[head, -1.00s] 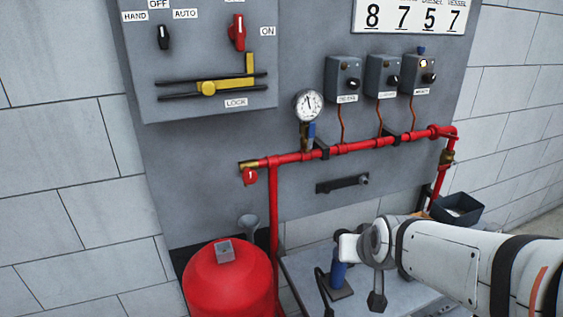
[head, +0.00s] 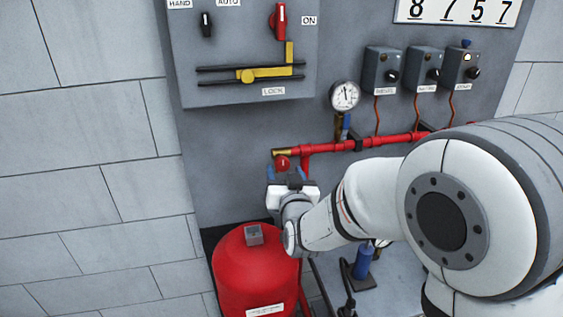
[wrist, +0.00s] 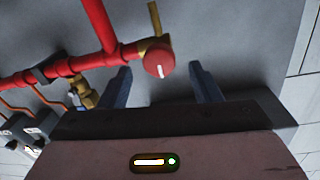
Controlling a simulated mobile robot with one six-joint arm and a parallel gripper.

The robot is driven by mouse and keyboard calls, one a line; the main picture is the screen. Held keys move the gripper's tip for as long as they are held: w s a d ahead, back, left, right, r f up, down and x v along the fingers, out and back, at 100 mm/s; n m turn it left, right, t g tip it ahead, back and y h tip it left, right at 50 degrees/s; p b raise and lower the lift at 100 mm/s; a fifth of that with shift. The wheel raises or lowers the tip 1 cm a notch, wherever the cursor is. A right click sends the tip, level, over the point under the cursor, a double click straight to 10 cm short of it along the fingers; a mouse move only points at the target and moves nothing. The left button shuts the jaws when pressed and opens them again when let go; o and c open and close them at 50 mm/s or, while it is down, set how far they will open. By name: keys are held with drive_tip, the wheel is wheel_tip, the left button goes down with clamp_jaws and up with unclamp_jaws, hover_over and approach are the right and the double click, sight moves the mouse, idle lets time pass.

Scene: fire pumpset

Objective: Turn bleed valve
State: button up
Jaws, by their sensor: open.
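The bleed valve is a round red knob (head: 282,163) with a white mark, at the left end of the red pipe beside a brass fitting (head: 284,152). In the wrist view the knob (wrist: 159,62) shows ahead of and between my two blue fingers, its white mark pointing nearly straight down. My gripper (wrist: 163,80) is open and empty, apart from the knob as far as I can tell. In the head view my gripper (head: 284,174) is just below the knob, its fingers partly hidden by my wrist.
A red tank (head: 250,275) stands below my gripper. The red pipe (head: 375,143) runs right along the grey panel, with a pressure gauge (head: 345,96) above it. A blue-handled item (head: 363,262) stands on the plate at lower right. Yellow lock bar (head: 265,73) is above.

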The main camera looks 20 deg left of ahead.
sight(283, 166)
drive_tip(key=shift+p+x, duration=0.45)
drive_tip(key=shift+x, duration=1.95)
drive_tip(key=c, duration=1)
drive_tip(key=shift+f+b, duration=0.15)
drive_tip(key=shift+b, duration=0.25)
